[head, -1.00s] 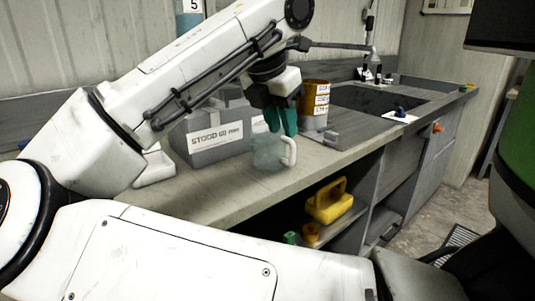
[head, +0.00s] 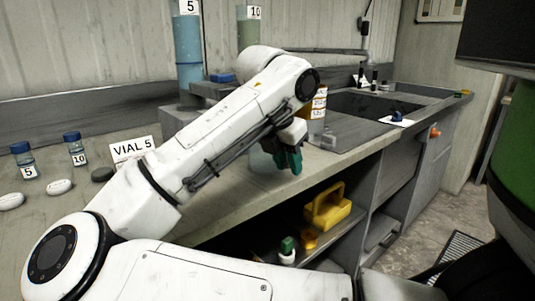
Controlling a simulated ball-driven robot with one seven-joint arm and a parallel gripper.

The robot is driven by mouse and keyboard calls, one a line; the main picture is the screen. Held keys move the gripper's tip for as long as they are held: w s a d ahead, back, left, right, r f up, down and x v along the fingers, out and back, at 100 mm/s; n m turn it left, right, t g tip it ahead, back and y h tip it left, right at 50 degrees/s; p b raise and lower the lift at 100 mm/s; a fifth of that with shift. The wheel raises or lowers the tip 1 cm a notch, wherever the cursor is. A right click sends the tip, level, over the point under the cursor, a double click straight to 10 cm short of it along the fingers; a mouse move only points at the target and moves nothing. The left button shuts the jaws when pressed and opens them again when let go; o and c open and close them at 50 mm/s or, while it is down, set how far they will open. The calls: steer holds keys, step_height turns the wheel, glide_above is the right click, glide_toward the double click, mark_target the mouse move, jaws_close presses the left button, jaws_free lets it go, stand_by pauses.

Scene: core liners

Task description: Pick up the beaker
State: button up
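The beaker (head: 262,161) is a pale, translucent vessel on the grey worktop, near the front edge. It shows only in part, behind my forearm and gripper, and its handle is hidden from view. My gripper (head: 290,160) has green fingers that point down, just to the right of and in front of the beaker in the picture. The fingers overlap one another from this angle, so their gap and any contact with the beaker cannot be made out.
An orange-brown labelled container (head: 319,103) stands behind the gripper. A dark sink (head: 372,104) lies to the right.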

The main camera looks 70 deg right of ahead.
steer(key=shift+c, duration=0.2)
jaws_close()
steer(key=shift+r, duration=0.1)
